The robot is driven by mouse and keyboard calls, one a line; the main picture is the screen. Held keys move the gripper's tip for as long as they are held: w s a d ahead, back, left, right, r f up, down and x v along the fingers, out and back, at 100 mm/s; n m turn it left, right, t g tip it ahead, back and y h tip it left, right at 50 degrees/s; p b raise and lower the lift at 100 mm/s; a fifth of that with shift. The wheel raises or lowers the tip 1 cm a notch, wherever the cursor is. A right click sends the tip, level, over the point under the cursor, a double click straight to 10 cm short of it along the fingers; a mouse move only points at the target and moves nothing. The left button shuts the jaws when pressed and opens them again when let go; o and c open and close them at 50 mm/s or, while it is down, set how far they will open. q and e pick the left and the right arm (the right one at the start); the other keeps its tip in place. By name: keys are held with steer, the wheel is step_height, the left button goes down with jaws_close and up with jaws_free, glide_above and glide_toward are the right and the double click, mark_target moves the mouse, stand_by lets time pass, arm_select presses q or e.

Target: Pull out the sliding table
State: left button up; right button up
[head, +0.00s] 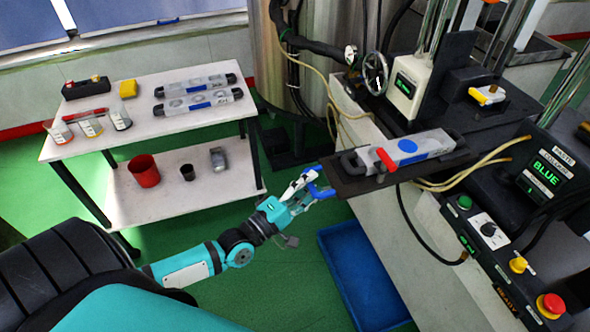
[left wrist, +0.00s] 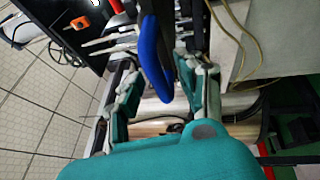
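The sliding table is a dark flat plate (head: 350,187) at the edge of the machine bench, with a blue handle (head: 325,192) on its near left end. A grey mould (head: 430,145) with a blue dot and a red grip lies on it. My left gripper (head: 305,188) is at the handle. In the left wrist view the handle (left wrist: 148,55) reaches between the two spread fingers of my left gripper (left wrist: 158,85), with gaps visible. The gripper looks open around the handle, not clamped. My right gripper is in neither view.
A blue bin (head: 362,280) stands on the green floor below the plate. A white two-tier trolley (head: 150,130) with moulds and cups stands at left. A control panel (head: 490,235) with buttons is at right. Cables hang beside the bench.

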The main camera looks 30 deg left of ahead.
arm_select(q)
steer(key=v, duration=1.1)
steer(key=shift+s, duration=0.2)
steer(key=shift+a, duration=0.1)
steer(key=s+a+f+m+g+y, duration=0.1)
steer(key=s+f+m+g+y, duration=0.2)
steer(key=f, duration=0.9)
steer(key=s+a+f+m+g, duration=0.1)
steer(key=s+f+m+g, duration=0.25)
steer(key=f, duration=0.85)
steer(key=s+a+f+m+g+y, duration=0.2)
steer(key=s+f+m+g, duration=0.15)
steer(key=f, duration=0.85)
steer(key=s+d+f+m+g, duration=0.4)
steer(key=s+f, duration=0.3)
steer(key=s, duration=0.3)
steer(key=s+d+f+m+g, duration=0.4)
steer(key=s+f, duration=0.3)
steer(key=s, duration=0.2)
steer(key=shift+s+d, duration=0.25)
steer(key=shift+s, duration=0.1)
steer(key=shift+f, duration=0.15)
